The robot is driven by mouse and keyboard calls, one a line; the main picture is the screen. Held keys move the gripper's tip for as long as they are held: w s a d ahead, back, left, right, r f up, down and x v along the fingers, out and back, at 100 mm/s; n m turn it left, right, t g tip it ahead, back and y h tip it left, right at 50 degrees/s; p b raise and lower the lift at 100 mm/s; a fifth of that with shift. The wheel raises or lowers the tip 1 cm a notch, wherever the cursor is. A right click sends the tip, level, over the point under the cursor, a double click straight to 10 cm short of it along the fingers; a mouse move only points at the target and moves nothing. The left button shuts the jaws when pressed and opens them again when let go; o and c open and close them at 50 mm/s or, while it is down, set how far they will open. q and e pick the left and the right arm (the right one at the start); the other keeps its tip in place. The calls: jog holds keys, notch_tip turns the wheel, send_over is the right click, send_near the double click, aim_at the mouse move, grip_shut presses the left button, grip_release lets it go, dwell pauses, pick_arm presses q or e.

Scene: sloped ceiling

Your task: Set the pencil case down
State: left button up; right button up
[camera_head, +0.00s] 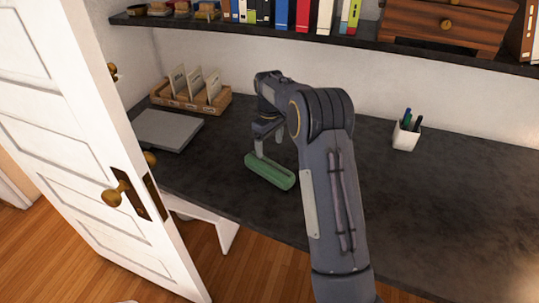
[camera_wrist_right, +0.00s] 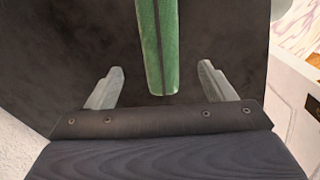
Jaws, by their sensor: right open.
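The green pencil case (camera_head: 269,171) lies on the dark desk (camera_head: 420,215), near its front left edge. It also shows in the right wrist view (camera_wrist_right: 158,45), with a dark line along its length. My right gripper (camera_head: 268,150) is just above the far end of the case, pointing down. In the right wrist view its two fingers (camera_wrist_right: 160,88) are apart, one on each side of the case's line, with clear gaps to it. My left gripper is not in view.
A grey laptop (camera_head: 167,130) and a wooden organizer with cards (camera_head: 190,100) are at the back left. A white pen cup (camera_head: 406,136) stands at the right. An open white door (camera_head: 90,150) stands close on the left.

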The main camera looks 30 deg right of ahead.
jog(key=s+a+r+m+t+y, duration=0.1)
jog(key=s+a+r+m+t, duration=0.15)
jog(key=s+r, duration=0.45)
jog(key=s+a+r+m+t+y, duration=0.15)
jog(key=s+a+r, duration=0.35)
jog(key=s, duration=0.5)
jog(key=s+a+f, duration=0.1)
jog(key=s+a, duration=0.4)
jog(key=s, duration=0.4)
jog(key=s+a+f+m+t+y, duration=0.1)
jog(key=s+a+f, duration=0.1)
jog(key=s+a, duration=0.3)
jog(key=s, duration=0.4)
jog(key=shift+t, duration=0.3)
